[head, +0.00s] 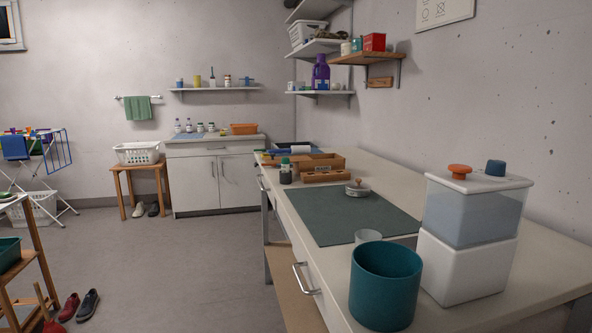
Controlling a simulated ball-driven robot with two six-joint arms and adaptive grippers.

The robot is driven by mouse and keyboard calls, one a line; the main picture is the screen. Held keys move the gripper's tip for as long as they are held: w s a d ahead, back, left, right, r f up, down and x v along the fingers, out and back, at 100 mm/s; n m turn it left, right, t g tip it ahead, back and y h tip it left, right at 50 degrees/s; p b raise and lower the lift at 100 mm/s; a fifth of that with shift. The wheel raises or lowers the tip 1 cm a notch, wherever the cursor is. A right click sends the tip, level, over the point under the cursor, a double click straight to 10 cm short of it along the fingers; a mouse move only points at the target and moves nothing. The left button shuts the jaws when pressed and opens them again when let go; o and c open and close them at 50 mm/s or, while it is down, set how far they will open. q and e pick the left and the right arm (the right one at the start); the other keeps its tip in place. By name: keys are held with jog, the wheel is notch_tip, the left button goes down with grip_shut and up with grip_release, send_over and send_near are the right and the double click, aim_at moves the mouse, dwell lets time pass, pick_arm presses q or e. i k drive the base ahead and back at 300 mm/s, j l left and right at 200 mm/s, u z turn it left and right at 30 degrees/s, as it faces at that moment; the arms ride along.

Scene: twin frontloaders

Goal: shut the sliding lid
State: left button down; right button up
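A tall container (472,238) stands at the right on the long counter, with a white lower part and a translucent grey-blue upper part. Its flat whitish top (478,182) carries an orange knob (460,171) at the left and a blue knob (495,167) at the right. This top may be the sliding lid; I cannot tell how far open it is. Neither of my grippers is in view.
A teal bin (385,285) stands in front of the container, with a white cup (368,237) behind it. A dark green mat (345,214) bears a round lidded dish (357,189). Wooden trays (322,162) stand farther back.

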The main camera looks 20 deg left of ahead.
aim_at(294, 158)
jog(key=i+j+z, duration=0.2)
jog(key=j+z, duration=0.15)
jog(key=z, duration=0.15)
jog(key=i+j+z, duration=0.1)
jog(key=j+z, duration=0.35)
